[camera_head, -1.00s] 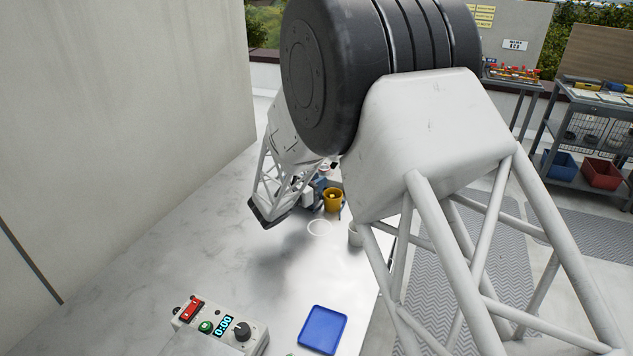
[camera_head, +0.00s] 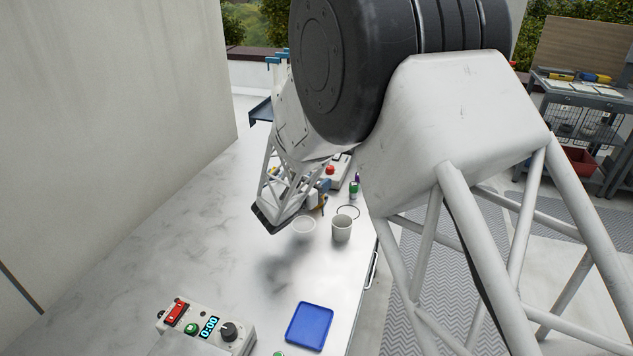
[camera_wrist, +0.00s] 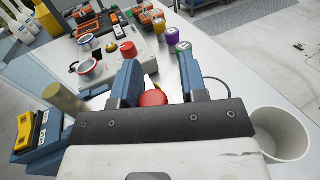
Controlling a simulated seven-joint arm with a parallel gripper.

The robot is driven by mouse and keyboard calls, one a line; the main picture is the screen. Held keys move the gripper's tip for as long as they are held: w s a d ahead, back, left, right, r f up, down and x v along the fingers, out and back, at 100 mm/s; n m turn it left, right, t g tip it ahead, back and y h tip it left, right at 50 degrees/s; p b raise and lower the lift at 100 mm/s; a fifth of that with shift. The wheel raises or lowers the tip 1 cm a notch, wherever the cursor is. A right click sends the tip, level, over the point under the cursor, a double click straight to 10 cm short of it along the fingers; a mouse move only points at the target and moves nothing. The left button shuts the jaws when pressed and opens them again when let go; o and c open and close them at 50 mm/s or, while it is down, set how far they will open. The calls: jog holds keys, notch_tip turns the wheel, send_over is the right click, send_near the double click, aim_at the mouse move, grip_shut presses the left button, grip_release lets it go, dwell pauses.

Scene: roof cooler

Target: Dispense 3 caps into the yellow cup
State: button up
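My gripper (camera_wrist: 158,82) has its two blue fingers standing apart above the bench in the wrist view. A rounded red thing (camera_wrist: 153,98) shows between them, with a small yellow bit beside it; I cannot tell whether the fingers touch it. In the head view, my gripper (camera_head: 316,200) is mostly hidden by my arm. An orange-yellow sliver shows beside its finger; I cannot tell whether it is the yellow cup, which is not clearly in view now. A white cup (camera_head: 341,230) stands upright just right of my gripper; it also shows in the wrist view (camera_wrist: 280,136).
A white box with a red button (camera_head: 330,169) stands behind my gripper, beside a green-and-white container (camera_head: 354,190). A timer box (camera_head: 207,325) and a blue tray (camera_head: 309,325) are near the front. A tan cylinder (camera_wrist: 62,101) stands left. The bench's left side is clear.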

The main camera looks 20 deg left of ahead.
jog(key=shift+a, duration=0.15)
dwell(0.5)
jog(key=shift+v, duration=0.8)
jog(key=v, duration=0.6)
jog(key=shift+s, duration=0.1)
jog(key=o, duration=0.3)
jog(key=shift+d+f+n+y, duration=0.1)
jog(key=shift+d+n+y, duration=0.6)
jog(key=shift+n+y, duration=1.25)
jog(key=shift+d+n+y, duration=0.7)
jog(key=shift+n+y, duration=0.4)
jog(key=shift+y, duration=1.6)
jog(key=shift+d+f+n+y, duration=0.1)
jog(key=shift+d+n+y, duration=0.6)
jog(key=shift+n+y, duration=1.25)
